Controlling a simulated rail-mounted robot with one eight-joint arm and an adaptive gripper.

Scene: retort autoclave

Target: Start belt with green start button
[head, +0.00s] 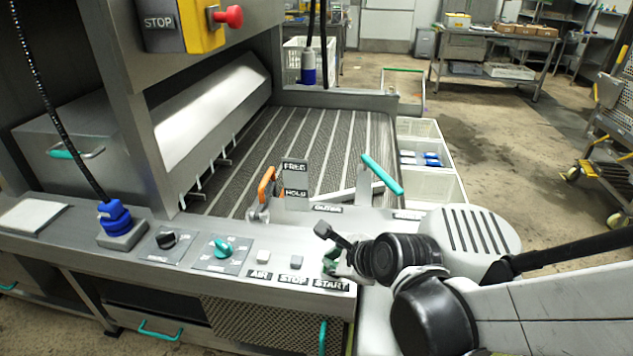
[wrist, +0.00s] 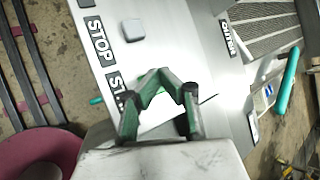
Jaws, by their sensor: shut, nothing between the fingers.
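The START label (head: 331,285) is on the steel control ledge, right of the STOP label (head: 292,280). A bit of green (head: 330,264) shows just above it, where the green start button sits, partly covered by my gripper (head: 338,262). In the wrist view my gripper (wrist: 163,76) has its dark green fingers brought together at the tips. They are over the spot beside the partly hidden START label (wrist: 117,88). The button is mostly hidden there, and I cannot tell whether the fingertips touch it. The fingers hold nothing.
The grey stop button (head: 296,262) and air button (head: 264,257) are close on the left. A teal selector (head: 223,248), an orange lever (head: 266,186) and a teal-handled lever (head: 382,174) stand nearby. The slatted belt (head: 300,135) lies behind the ledge.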

